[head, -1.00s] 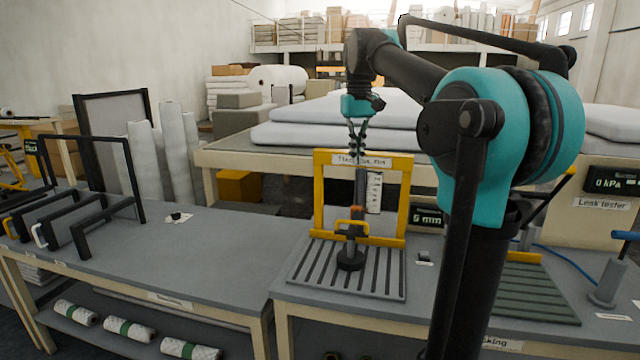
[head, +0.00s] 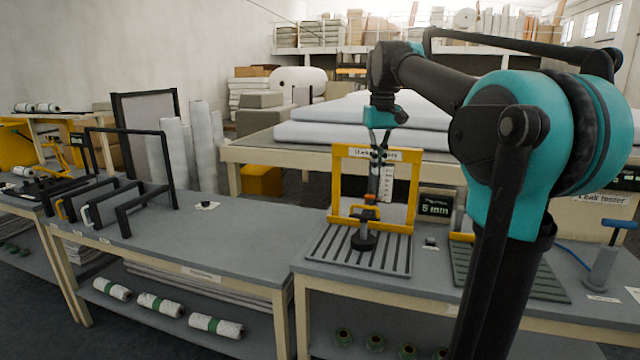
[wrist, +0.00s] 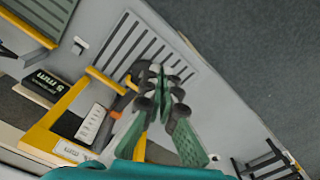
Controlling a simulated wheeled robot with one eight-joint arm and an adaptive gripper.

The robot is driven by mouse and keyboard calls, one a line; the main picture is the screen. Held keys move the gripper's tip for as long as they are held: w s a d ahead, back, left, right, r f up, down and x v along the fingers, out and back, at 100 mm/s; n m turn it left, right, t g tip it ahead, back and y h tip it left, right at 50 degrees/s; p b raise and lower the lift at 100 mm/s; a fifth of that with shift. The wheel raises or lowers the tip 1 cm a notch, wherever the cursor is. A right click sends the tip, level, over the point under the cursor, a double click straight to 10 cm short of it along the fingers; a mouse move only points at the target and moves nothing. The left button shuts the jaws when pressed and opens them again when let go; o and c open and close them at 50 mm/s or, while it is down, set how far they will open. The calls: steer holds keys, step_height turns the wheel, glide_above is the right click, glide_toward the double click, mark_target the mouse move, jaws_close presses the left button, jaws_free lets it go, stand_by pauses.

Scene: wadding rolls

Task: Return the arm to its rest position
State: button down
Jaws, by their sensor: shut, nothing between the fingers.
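My arm rises at the right of the head view, bent at a teal elbow and reaching left over the bench. My gripper (head: 377,148) hangs downward in front of the yellow frame of the thickness gauge (head: 414,190). In the wrist view my gripper (wrist: 158,72) has its dark fingertips together with nothing between them. The gauge also shows in the wrist view, with its yellow frame (wrist: 50,128) and slotted grey plate (wrist: 165,50) beyond the fingers. Whether the fingers touch the gauge cannot be told.
A black rack (head: 125,208) stands on the left bench (head: 235,235), whose middle is clear. White rolls (head: 160,305) lie on the shelf below. A display (head: 436,207) and a green slotted plate (head: 510,275) sit right of the gauge. Stacked white slabs (head: 345,138) lie behind.

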steer(key=s+d+f+m+t, duration=0.1)
steer(key=s+f, duration=0.2)
steer(key=f, duration=0.6)
steer(key=s+d+f+t, duration=0.1)
steer(key=s+f, duration=0.2)
steer(key=f, duration=0.6)
steer(key=s+d+f+m+t, duration=0.1)
steer(key=s+d+f+t, duration=0.1)
steer(key=s+f, duration=1.4)
step_height(320, 180, down, 4)
steer(key=shift+a, duration=0.1)
